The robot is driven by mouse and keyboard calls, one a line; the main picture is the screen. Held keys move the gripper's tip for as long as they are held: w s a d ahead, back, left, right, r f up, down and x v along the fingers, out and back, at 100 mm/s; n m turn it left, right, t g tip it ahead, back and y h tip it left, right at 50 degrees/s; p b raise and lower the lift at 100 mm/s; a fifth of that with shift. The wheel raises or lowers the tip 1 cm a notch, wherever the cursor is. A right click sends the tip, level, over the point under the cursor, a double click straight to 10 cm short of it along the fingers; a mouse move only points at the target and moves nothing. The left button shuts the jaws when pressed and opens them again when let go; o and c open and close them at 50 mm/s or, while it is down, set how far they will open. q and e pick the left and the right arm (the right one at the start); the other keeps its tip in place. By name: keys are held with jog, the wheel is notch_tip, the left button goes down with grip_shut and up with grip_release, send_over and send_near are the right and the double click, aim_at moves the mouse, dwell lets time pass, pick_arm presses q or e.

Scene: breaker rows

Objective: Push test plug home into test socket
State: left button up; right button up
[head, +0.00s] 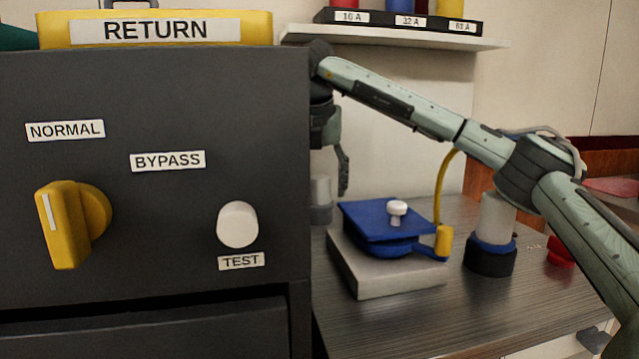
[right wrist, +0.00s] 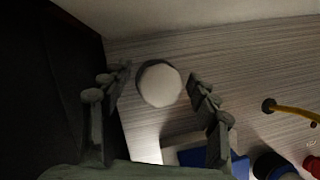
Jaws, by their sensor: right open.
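My right gripper (head: 340,172) hangs fingers-down behind the dark panel's right edge, which hides part of it. In the right wrist view (right wrist: 158,75) its fingers are spread, with a pale round cylinder top (right wrist: 160,84) between and beyond them. That grey cylinder (head: 320,200) stands on the worktop, partly hidden by the panel. A blue flap with a white knob (head: 397,208) covers a blue fitting on a grey block (head: 390,279). A pale cylinder (head: 496,216) with a blue band and black base stands to its right. No label shows which is the test plug or socket. My left gripper is out of view.
The dark panel (head: 150,240) fills the left, with a yellow selector knob (head: 68,222) and a white TEST button (head: 238,224). A yellow cable (head: 442,185) rises beside the block. A shelf (head: 400,41) hangs above. A red object (head: 561,252) lies right. The front worktop is clear.

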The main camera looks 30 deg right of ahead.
aim_at(317, 208)
jog(key=shift+r, duration=0.1)
jog(key=v, duration=0.7)
jog(key=shift+r, duration=0.1)
dwell(0.4)
